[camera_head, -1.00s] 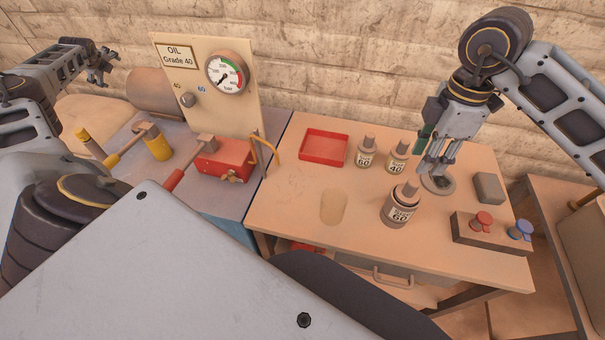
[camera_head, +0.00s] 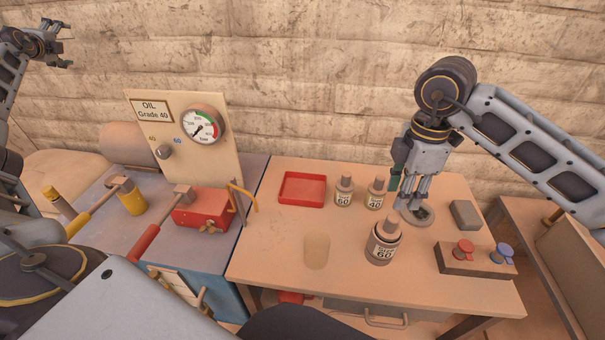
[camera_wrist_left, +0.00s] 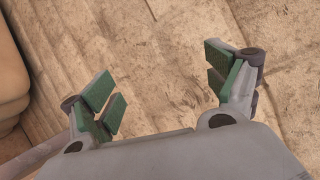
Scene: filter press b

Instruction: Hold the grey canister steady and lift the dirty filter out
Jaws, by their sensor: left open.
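My left gripper (camera_head: 66,46) is at the far upper left, raised in front of the wall and well away from the right-hand table. In the left wrist view it (camera_wrist_left: 165,84) is open and empty, its green pads apart. My right gripper (camera_head: 415,204) points down over a round grey piece (camera_head: 428,221) with a dark centre on the right-hand table. Its fingers hide part of that piece, and I cannot tell whether they grip anything. I cannot tell for sure whether this piece is the grey canister. No dirty filter can be clearly made out.
Left stands a gauge panel (camera_head: 190,160) with a red press (camera_head: 200,213).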

